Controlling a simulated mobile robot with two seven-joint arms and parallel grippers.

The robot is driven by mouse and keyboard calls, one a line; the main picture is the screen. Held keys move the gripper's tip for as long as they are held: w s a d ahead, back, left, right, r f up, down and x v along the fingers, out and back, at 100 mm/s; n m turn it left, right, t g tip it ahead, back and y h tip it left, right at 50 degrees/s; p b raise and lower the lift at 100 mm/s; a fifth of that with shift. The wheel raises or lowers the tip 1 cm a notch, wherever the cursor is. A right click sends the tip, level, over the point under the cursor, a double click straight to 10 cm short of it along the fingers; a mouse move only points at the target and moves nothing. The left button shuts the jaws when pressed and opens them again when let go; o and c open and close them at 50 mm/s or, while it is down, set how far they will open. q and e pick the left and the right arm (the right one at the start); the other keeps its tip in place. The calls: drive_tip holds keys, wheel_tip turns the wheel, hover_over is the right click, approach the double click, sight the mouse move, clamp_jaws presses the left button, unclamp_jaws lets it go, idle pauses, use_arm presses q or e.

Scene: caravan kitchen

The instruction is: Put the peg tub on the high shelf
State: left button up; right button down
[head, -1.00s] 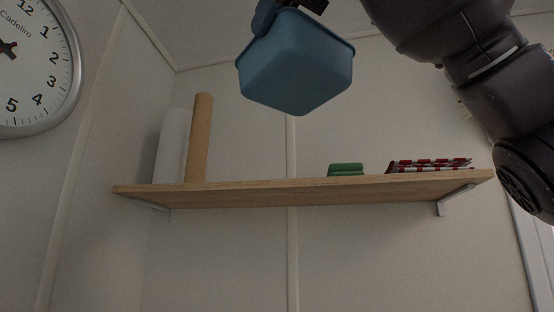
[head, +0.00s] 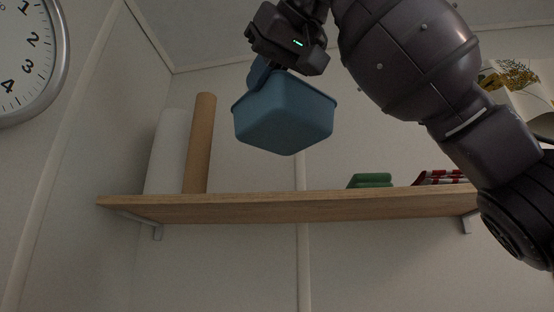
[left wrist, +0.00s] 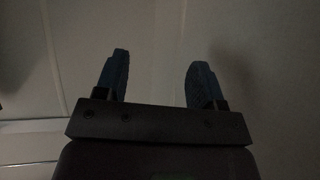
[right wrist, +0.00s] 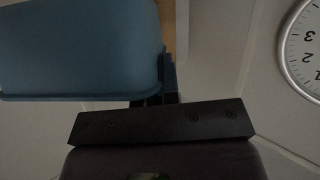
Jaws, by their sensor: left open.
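The peg tub is a blue, rounded-square tub (head: 284,115), seen from below in the head view. My right gripper (head: 258,74) is shut on its left edge and holds it in the air, higher than the shelf in the picture. The tub looks roughly upright. Its inside is hidden. In the right wrist view the tub (right wrist: 80,45) fills the upper left, against the fingers (right wrist: 165,80). The high shelf is a wooden board (head: 260,208) on the wall. My left gripper (left wrist: 157,82) is open and empty in the left wrist view; it is not in the head view.
A brown roll (head: 199,145) and a white roll (head: 167,150) stand at the shelf's left end. Folded green cloths (head: 370,180) and a red-white checked item (head: 435,178) lie to the right. The middle of the shelf looks clear. A wall clock (head: 25,65) hangs left.

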drive_tip(key=p, duration=0.4)
hover_over(280, 152)
drive_tip(key=w+a, duration=0.1)
drive_tip(key=w, duration=0.1)
drive_tip(key=shift+w+a+f+b, duration=0.1)
drive_tip(key=shift+f+b, duration=0.05)
drive_tip(key=shift+f, duration=1.4)
drive_tip(key=shift+w+f+b, duration=0.1)
drive_tip(key=shift+f+b, duration=0.05)
drive_tip(key=shift+f, duration=1.4)
drive_tip(key=shift+w+f, duration=0.2)
drive_tip(key=shift+f, duration=0.2)
use_arm(q)
drive_tip(key=shift+s+a+r, duration=0.1)
drive_tip(key=shift+s+r, duration=0.25)
drive_tip(key=shift+r, duration=0.2)
drive_tip(key=shift+s+r, duration=0.3)
drive_tip(key=shift+r, duration=0.2)
drive_tip(key=shift+f, duration=0.1)
use_arm(e)
drive_tip(key=shift+f, duration=0.15)
drive_tip(key=c, duration=1.4)
unclamp_jaws()
drive_tip(key=shift+o, duration=0.2)
